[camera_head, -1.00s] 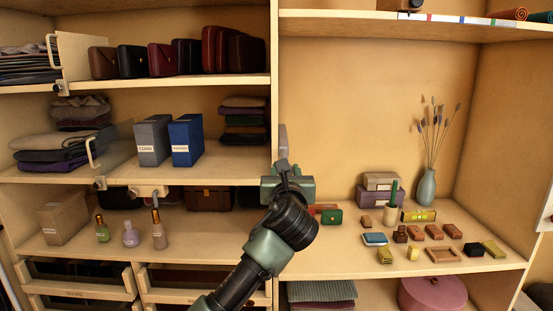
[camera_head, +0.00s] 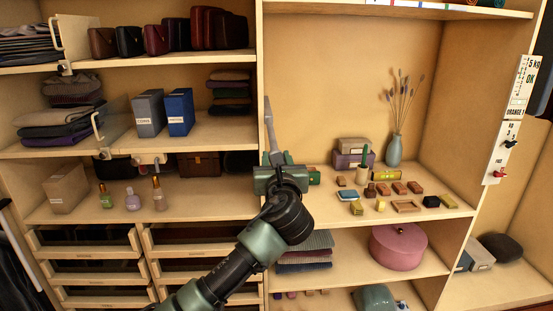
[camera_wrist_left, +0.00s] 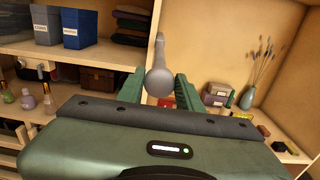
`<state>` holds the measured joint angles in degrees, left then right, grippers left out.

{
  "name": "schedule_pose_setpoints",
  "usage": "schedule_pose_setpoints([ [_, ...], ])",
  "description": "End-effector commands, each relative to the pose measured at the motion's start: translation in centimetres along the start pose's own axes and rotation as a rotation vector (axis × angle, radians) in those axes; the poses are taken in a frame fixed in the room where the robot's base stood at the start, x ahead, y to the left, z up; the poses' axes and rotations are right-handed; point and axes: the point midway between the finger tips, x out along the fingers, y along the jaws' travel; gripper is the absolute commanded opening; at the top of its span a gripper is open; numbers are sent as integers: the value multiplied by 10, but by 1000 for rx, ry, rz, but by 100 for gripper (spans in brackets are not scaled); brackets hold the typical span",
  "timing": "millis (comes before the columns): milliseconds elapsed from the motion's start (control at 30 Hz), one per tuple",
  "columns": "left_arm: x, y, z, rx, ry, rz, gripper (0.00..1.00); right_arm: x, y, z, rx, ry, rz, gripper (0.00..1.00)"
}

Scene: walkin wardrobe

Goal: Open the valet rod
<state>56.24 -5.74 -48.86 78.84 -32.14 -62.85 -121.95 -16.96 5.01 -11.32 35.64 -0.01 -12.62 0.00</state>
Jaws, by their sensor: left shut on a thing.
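The valet rod (camera_head: 269,125) is a slim grey metal rod standing out at the front of the upright divider panel in the head view. In the left wrist view the rod (camera_wrist_left: 160,47) ends in a round grey knob (camera_wrist_left: 159,82) between my green jaws. My left gripper (camera_head: 279,160) is shut on the knob end, in front of the divider. The jaws also show on both sides of the knob in the left wrist view (camera_wrist_left: 158,88). The rod's near end is partly hidden by the gripper in the head view. My right gripper is not in view.
Left shelves hold bags, two boxes (camera_head: 180,112), folded clothes and bottles, with drawers (camera_head: 90,240) below. The right shelf holds a vase (camera_head: 394,150) and small boxes; a pink round box (camera_head: 398,246) is below. A white label panel (camera_head: 507,120) is at the right.

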Motion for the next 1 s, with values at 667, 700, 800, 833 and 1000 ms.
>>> schedule_pose_setpoints([
  [667,-10,-1,-2,0,-3,-3,56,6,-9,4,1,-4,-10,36],
  [700,-15,-1,-2,-1,-2,-2,56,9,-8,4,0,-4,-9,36],
  [800,-31,-1,-4,-1,-2,-5,56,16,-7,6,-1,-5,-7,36],
  [833,-36,-1,-4,-1,-2,-4,56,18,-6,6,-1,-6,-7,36],
  [1000,-62,0,-2,-2,-3,-3,56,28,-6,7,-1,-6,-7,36],
])
